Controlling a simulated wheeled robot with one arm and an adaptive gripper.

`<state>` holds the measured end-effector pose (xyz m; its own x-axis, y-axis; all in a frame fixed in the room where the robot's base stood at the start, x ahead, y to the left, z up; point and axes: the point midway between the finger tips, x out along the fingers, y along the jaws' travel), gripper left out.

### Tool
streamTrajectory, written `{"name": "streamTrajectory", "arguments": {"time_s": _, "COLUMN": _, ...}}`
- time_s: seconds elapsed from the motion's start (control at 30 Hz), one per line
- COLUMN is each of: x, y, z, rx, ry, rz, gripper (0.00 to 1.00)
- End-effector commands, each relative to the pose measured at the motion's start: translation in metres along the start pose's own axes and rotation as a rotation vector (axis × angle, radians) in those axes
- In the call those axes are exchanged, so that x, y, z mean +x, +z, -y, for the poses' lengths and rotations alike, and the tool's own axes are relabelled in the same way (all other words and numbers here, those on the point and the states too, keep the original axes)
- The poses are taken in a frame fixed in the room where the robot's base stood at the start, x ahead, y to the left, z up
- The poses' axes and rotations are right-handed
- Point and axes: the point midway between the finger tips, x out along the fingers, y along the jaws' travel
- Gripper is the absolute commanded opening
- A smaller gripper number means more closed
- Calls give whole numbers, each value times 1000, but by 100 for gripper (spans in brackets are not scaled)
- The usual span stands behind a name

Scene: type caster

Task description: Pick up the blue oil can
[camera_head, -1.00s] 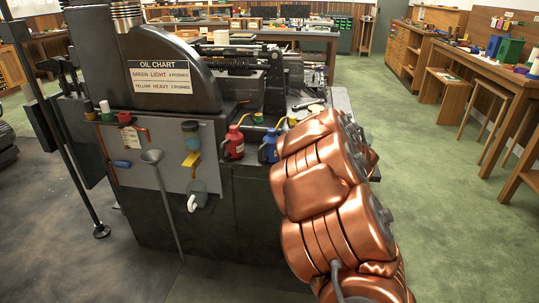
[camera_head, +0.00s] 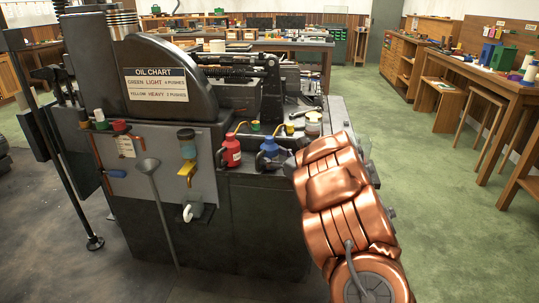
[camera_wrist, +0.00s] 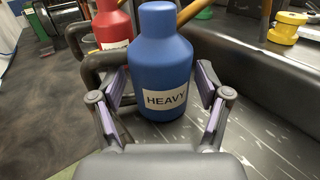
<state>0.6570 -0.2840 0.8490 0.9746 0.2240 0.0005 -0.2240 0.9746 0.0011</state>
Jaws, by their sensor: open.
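The blue oil can (camera_wrist: 161,62) with a "HEAVY" label stands upright on a dark metal ledge (camera_wrist: 262,138). My gripper (camera_wrist: 161,88) is open in the wrist view, with one finger on each side of the can's lower body. The fingers look apart from the can, though contact on the right is hard to judge.
A red oil can (camera_wrist: 112,27) stands just left of the blue one, with a dark curved handle between them. Yellow-capped items (camera_wrist: 287,27) and a raised dark edge lie behind to the right. A glass jar (camera_head: 313,124) stands behind.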

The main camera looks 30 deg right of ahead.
Motion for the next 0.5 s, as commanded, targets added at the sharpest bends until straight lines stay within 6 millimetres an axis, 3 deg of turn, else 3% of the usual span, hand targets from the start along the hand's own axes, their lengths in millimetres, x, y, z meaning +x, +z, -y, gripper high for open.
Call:
{"name": "streamTrajectory", "arguments": {"time_s": 0.2, "x": 22, "y": 2, "z": 0, "rx": -2, "ry": 2, "rz": 2, "gripper": 76}}
{"name": "streamTrajectory", "arguments": {"time_s": 0.5, "x": 24, "y": 1, "z": 0, "rx": -2, "ry": -1, "rz": 0, "gripper": 73}}
